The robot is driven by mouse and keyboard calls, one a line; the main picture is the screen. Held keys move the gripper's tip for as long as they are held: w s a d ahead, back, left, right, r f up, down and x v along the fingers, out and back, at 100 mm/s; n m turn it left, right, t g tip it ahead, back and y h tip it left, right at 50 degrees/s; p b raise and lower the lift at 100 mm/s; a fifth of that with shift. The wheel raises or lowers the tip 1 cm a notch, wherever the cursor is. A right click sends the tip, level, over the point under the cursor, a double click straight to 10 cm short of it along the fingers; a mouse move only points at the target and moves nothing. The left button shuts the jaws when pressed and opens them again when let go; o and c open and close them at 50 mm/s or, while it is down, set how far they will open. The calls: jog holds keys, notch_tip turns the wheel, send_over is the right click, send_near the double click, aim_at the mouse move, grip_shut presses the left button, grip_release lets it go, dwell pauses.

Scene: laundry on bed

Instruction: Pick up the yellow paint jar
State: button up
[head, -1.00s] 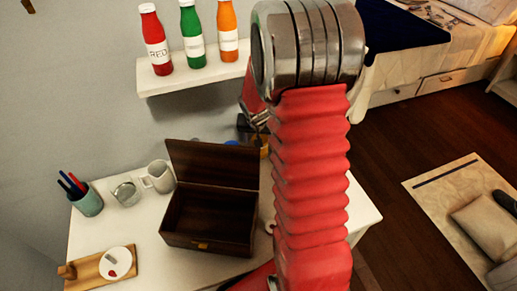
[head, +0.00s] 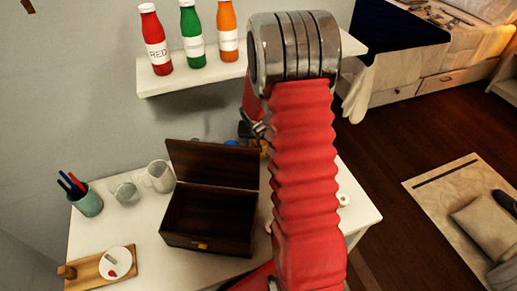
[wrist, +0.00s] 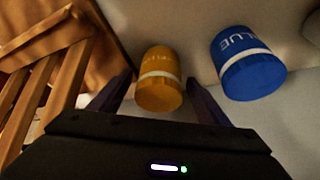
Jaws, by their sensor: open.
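The yellow paint jar (wrist: 160,88), with a white band, stands between my gripper's two dark fingers in the wrist view. My gripper (wrist: 159,80) is open, with one finger on each side of the jar. I cannot tell whether either finger touches it. In the head view, only a sliver of the yellow jar (head: 264,148) shows beside my red arm, behind the open box. My gripper (head: 249,131) is mostly hidden there by the arm.
A blue jar (wrist: 248,64) stands right of the yellow one. A slatted wooden object (wrist: 48,75) is at left. The open dark box (head: 208,218) is on the white table (head: 150,240). A shelf (head: 195,78) with red, green and orange bottles is above.

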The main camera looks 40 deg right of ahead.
jog(key=shift+c, duration=0.7)
jog(key=c, duration=1.2)
